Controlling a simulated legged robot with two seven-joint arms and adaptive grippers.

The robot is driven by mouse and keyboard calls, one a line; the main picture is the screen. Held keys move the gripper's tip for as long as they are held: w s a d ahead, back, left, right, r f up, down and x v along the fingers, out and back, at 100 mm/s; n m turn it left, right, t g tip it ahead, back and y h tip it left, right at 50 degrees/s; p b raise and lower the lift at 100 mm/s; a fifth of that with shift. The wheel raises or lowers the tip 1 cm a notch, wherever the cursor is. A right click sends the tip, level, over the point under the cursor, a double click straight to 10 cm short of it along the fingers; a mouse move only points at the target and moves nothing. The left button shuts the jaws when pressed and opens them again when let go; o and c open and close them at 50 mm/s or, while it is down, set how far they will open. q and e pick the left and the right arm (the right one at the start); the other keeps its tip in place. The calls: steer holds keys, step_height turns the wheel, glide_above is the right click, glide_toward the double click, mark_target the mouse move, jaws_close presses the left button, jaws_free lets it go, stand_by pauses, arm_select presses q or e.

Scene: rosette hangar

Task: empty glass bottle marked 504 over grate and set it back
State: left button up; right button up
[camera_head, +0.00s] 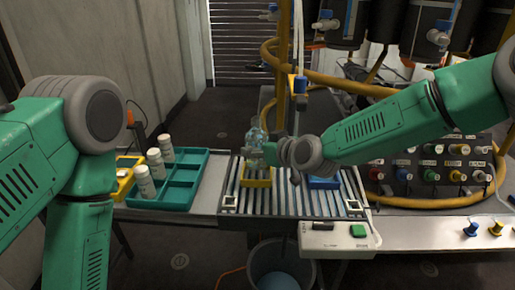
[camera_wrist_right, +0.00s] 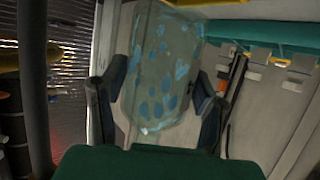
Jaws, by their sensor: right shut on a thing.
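A clear, pale blue glass bottle (camera_head: 255,135) is in my right gripper (camera_head: 266,153), above the slatted grate (camera_head: 290,203). It looks about upright in the head view, with its narrow end up. In the right wrist view the bottle (camera_wrist_right: 160,75) sits between the two dark fingers of the right gripper (camera_wrist_right: 160,95), with bluish patches on its wall. The fingers are closed on its sides. No number can be read on it. A yellow holder (camera_head: 256,183) is on the grate just below the bottle; I cannot tell if they touch. My left gripper is out of view.
A blue holder (camera_head: 323,184) is on the grate to the right. A teal tray (camera_head: 182,196) with several white bottles stands left. A grey bucket (camera_head: 283,268) is below the grate. A control box (camera_head: 338,240) is at the front. Yellow hoses and a connector panel (camera_head: 430,170) crowd the right.

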mark_target(259, 160)
steer(key=shift+d, duration=0.1)
steer(key=shift+f, duration=0.25)
steer(key=shift+s+f, duration=0.1)
steer(key=shift+f, duration=0.05)
steer(key=shift+f, duration=0.1)
stand_by(0.3)
steer(key=shift+f+b, duration=0.7)
steer(key=shift+f, duration=0.15)
steer(key=shift+f, duration=0.4)
steer(key=shift+f, duration=0.2)
